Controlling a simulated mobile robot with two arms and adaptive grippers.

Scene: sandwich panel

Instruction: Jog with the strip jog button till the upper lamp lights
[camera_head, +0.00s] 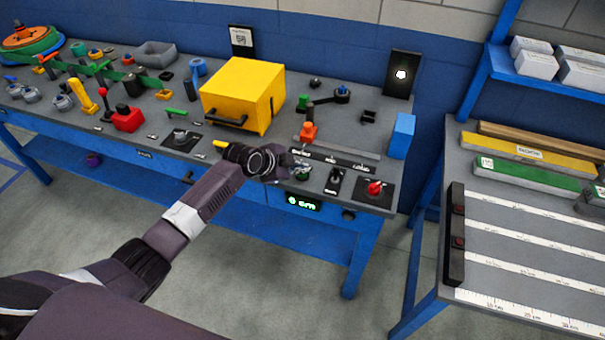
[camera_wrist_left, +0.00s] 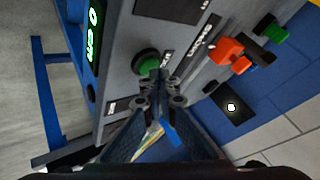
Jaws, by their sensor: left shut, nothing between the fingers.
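A green round button (camera_head: 302,174) sits on the front strip of the blue bench, to the right of my left gripper (camera_head: 284,168). In the left wrist view the green button (camera_wrist_left: 147,62) lies just beyond the fingertips of my left gripper (camera_wrist_left: 161,76), partly covered by them. The fingers are closed together with nothing between them. I cannot tell whether they touch the button. A black wall plate at the back right bears a bright white spot (camera_head: 401,74), which may be a lamp; it also shows in the left wrist view (camera_wrist_left: 231,107). My right gripper is out of view.
A green-lit display (camera_head: 303,203) is on the bench front below the button. A black switch (camera_head: 334,180) and a red knob (camera_head: 375,188) stand close to its right. A yellow box (camera_head: 242,94) and an orange-red part (camera_head: 308,131) stand behind.

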